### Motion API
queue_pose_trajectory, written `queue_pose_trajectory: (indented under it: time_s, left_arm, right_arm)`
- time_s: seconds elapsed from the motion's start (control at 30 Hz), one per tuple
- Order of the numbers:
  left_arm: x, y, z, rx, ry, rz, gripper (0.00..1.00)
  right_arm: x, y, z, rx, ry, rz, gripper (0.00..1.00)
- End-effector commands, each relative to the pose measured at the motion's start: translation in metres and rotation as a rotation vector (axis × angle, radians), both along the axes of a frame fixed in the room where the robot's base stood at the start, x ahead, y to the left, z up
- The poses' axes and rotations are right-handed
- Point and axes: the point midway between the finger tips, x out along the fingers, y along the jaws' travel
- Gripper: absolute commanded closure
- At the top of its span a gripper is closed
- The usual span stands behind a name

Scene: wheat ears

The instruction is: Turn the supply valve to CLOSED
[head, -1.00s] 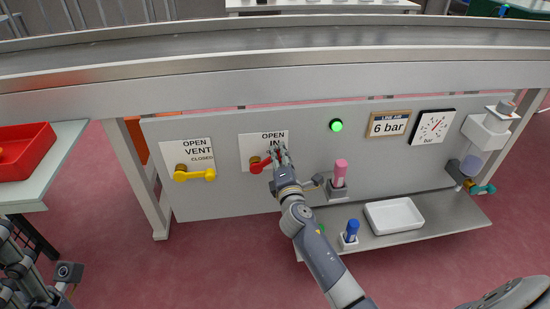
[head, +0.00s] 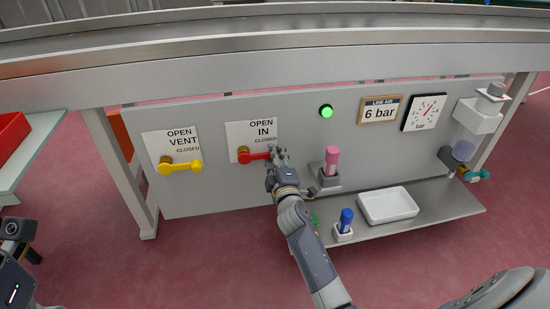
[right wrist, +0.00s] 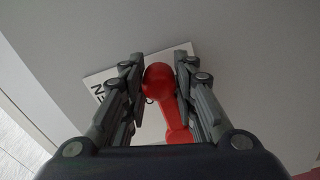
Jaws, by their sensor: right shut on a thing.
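The supply valve is the red lever (head: 256,156) on the panel, on a white plate (head: 238,129) marked OPEN, IN and CLOSED. The lever lies about level, pointing right from its brass hub, just below the word CLOSED. My right gripper (head: 276,155) is shut on the lever's outer end and hides it in the head view. In the right wrist view, the red handle (right wrist: 158,82) with its round end sits between the two fingers (right wrist: 160,66). Only part of my left arm shows at the left edge; its fingers are out of view.
A yellow VENT lever (head: 181,167) is left of the supply valve. A pink-topped bottle (head: 332,160) in a holder stands close right of my right gripper. A shelf below holds a blue bottle (head: 346,219) and white tray (head: 388,206). A green lamp (head: 326,111) is lit.

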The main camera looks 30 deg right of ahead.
Motion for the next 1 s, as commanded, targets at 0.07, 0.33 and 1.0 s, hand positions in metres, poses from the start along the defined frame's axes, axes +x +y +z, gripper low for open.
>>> queue_pose_trajectory:
  time_s: [0.07, 0.33, 1.0]
  left_arm:
    - [-0.0002, -0.0001, 0.0004, 0.000, -0.002, 0.000, 0.60]
    - [-0.0003, -0.0003, 0.0006, 0.001, -0.001, 0.000, 0.60]
    - [0.0002, 0.0005, 0.0003, -0.002, -0.003, 0.001, 0.60]
  right_arm:
    - [0.0025, 0.0065, 0.0056, 0.020, -0.020, 0.014, 1.00]
    - [0.0025, 0.0065, 0.0046, 0.026, -0.020, 0.014, 1.00]
    - [-0.0069, 0.0042, -0.0011, 0.017, -0.006, 0.005, 0.54]
